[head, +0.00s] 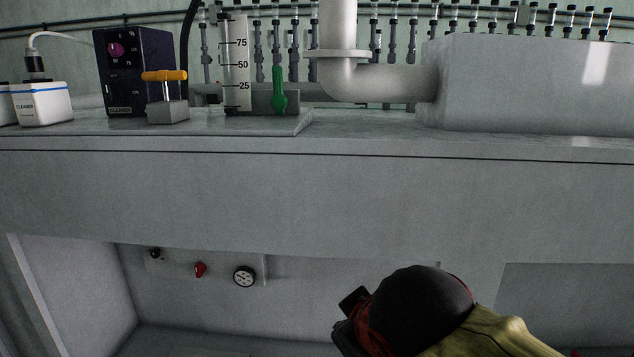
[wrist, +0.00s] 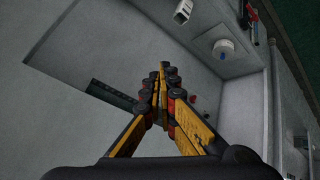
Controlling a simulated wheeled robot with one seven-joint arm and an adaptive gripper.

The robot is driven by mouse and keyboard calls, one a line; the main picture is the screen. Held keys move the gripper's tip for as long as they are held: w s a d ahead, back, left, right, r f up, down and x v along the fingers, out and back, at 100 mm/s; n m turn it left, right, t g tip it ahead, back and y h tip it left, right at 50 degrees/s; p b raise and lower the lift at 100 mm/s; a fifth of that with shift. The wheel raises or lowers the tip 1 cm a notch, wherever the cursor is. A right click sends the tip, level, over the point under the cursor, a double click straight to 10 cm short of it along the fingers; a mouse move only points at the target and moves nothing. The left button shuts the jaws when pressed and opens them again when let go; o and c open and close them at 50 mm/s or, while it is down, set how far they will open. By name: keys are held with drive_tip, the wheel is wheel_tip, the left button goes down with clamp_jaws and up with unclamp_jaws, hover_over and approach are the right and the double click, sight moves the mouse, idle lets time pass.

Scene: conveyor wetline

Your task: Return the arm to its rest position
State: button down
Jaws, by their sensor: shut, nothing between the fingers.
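My gripper shows in the wrist view (wrist: 163,72), with its yellow and black fingers drawn together and nothing between them. Grey panels of the station lie beyond the fingertips. In the head view my arm comes in at the lower right, in front of the grey cabinet (head: 300,195). Its dark rounded joint and yellow link show there. The fingers cannot be made out in the head view.
A gauge (head: 244,276) and red knob (head: 201,270) sit in the recess below.

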drive_tip(key=s+d+f+m+g+h, duration=0.1)
drive_tip(key=s+d+f+m+g, duration=0.1)
drive_tip(key=s+d+f+m, duration=0.5)
drive_tip(key=shift+s+d+f+m, duration=0.4)
drive_tip(key=shift+s+d+f, duration=1.85)
drive_tip(key=shift+d+f, duration=1.05)
drive_tip(key=shift+r, duration=0.1)
